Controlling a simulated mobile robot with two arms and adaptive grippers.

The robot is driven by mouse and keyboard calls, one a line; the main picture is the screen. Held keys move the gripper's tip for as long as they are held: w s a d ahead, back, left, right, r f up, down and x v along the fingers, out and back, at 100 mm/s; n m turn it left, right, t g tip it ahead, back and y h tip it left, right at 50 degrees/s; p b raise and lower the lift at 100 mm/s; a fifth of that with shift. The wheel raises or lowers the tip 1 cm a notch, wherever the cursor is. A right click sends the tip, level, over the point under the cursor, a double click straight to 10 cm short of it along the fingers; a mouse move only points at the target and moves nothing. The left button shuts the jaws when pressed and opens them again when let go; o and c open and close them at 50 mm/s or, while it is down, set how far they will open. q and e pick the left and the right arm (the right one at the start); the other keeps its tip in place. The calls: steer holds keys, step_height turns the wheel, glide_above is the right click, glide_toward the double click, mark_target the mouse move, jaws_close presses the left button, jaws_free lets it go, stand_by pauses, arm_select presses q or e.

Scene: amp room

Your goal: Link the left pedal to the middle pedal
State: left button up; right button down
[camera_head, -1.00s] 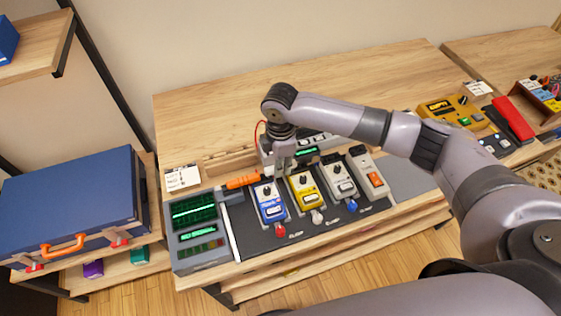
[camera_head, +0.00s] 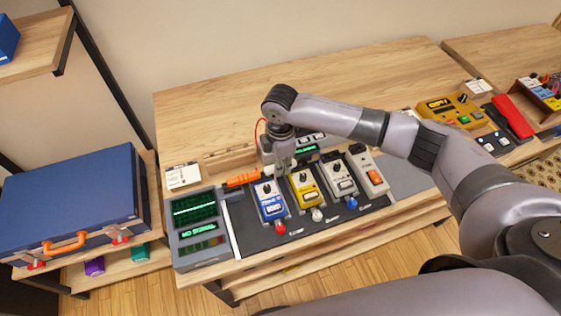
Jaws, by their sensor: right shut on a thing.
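The left pedal is blue (camera_head: 271,209) and lies on the dark board on the bench. The middle pedal is yellow (camera_head: 309,197), just to its right. My right gripper (camera_head: 286,163) points down behind the gap between their back ends. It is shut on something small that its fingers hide. A thin red cable (camera_head: 257,130) loops up beside and behind the gripper; I cannot tell whether it runs to the held thing. No link between the two pedals can be made out. My left gripper is not in view.
A grey pedal (camera_head: 340,180) and a pale unit with an orange switch (camera_head: 370,177) stand to the right. A green-screened unit (camera_head: 195,222) is at the left, with an orange-handled tool (camera_head: 242,179) nearby. The bench's back (camera_head: 210,115) is clear.

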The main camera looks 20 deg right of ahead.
steer(key=shift+f+p, duration=0.1)
steer(key=shift+p, duration=0.25)
stand_by(0.3)
steer(key=c, duration=1.4)
jaws_free()
steer(key=shift+c, duration=0.2)
steer(key=shift+o, duration=0.5)
steer(key=shift+o, duration=1.4)
steer(key=shift+r+p, duration=3.5)
steer(key=shift+p, duration=0.35)
